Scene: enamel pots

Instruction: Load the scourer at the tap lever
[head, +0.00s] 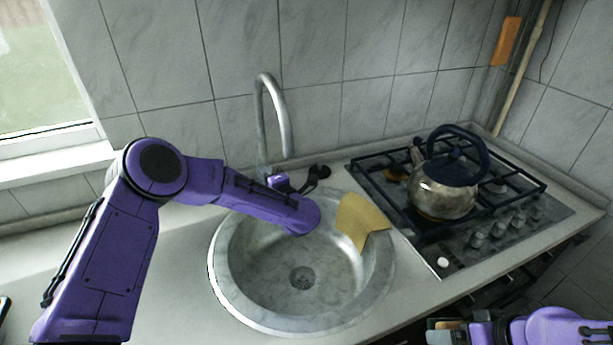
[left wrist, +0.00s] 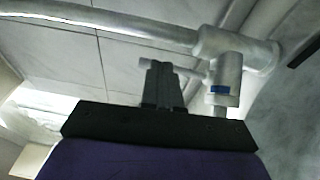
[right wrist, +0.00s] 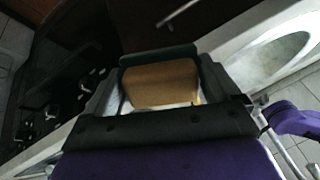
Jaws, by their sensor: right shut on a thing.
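The scourer (right wrist: 160,84), a tan-brown block, sits between the fingers of my right gripper (right wrist: 155,75), which is shut on it. In the head view the right gripper (head: 443,329) is at the lower right, in front of the counter, with a bit of the scourer (head: 447,325) showing. The tap (head: 282,120) stands behind the sink, its base partly hidden by my left arm. My left gripper (head: 316,174) is beside the tap's base. In the left wrist view its fingers (left wrist: 163,82) look shut, close to the tap body (left wrist: 228,60). Contact with the lever is unclear.
The round sink (head: 265,300) is empty. A yellow cloth (head: 360,218) hangs over its right rim. A kettle (head: 445,188) stands on the gas hob (head: 425,240) to the right. An orange object (head: 506,41) is on the back wall.

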